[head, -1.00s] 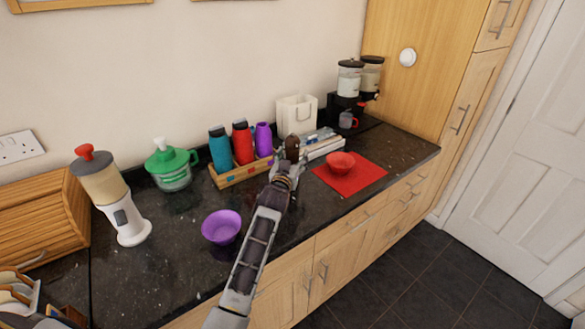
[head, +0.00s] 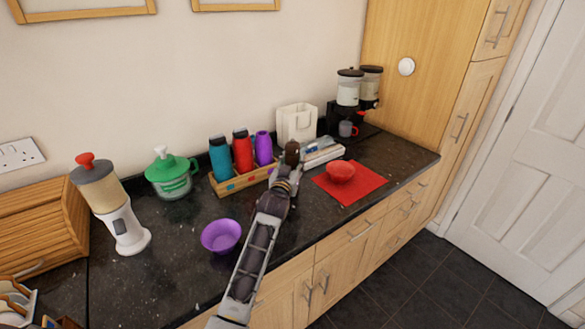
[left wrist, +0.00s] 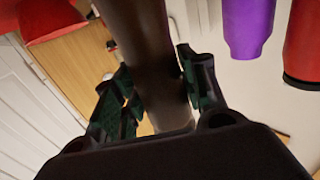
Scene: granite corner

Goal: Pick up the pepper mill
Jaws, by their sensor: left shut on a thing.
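The pepper mill (head: 292,151) is dark brown with a rounded top. It shows just beyond the end of my left arm, in front of the white holder. My left gripper (head: 286,172) is shut on it. In the left wrist view the mill (left wrist: 148,50) is a brown shaft between the two dark fingers of the left gripper (left wrist: 158,85), with a finger on each side. The gripper hides the mill's lower part in the head view, so I cannot tell whether its base touches the counter. My right gripper is not in view.
A wooden rack (head: 230,182) with several bottles stands left of the gripper. A red bowl (head: 341,171) sits on a red mat (head: 362,187) to the right. A purple bowl (head: 221,236) stands left of my arm. A white holder (head: 296,122) is behind the mill.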

